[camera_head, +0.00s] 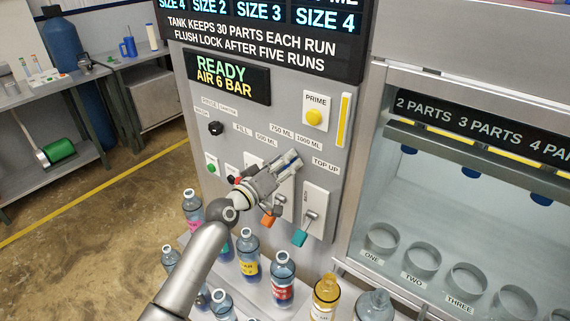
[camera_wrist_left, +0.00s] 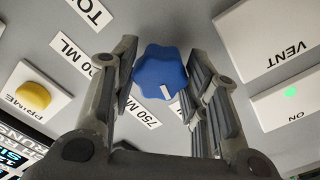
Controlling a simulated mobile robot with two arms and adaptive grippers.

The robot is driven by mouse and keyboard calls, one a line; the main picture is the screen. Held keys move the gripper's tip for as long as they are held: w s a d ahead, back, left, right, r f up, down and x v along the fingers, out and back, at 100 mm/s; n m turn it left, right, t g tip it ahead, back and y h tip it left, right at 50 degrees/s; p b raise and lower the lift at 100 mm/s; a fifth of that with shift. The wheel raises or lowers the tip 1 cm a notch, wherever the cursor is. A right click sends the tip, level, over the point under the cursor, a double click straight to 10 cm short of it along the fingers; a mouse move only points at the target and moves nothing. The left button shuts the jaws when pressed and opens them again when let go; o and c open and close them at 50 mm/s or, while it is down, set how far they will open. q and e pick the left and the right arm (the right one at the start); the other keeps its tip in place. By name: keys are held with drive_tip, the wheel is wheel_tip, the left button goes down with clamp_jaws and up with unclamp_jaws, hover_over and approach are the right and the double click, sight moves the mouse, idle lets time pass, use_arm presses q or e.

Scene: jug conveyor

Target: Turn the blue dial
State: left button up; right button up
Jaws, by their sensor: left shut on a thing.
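The blue dial (camera_wrist_left: 158,66) shows in the left wrist view, between the two fingers of my left gripper (camera_wrist_left: 160,75). Its white mark sits at its lower edge in that view, on the side of the partly covered 750 ML label (camera_wrist_left: 150,112). In the head view my left gripper (camera_head: 288,163) is at the grey panel (camera_head: 225,125), shut on the dial, and covers it. Labels 750 ML, 1000 ML and TOP UP show near the gripper in the head view. My right gripper is not in view.
Around the gripper are the yellow PRIME button (camera_head: 314,117), a black knob (camera_head: 215,128), an orange-tipped lever (camera_head: 268,219) and a teal-tipped lever (camera_head: 300,237). Several bottles, one with a red label (camera_head: 283,283), stand below. A glass-fronted bay (camera_head: 470,190) is at right.

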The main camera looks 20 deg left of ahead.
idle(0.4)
use_arm(q)
drive_tip(key=o, duration=1)
drive_tip(key=v, duration=1.2)
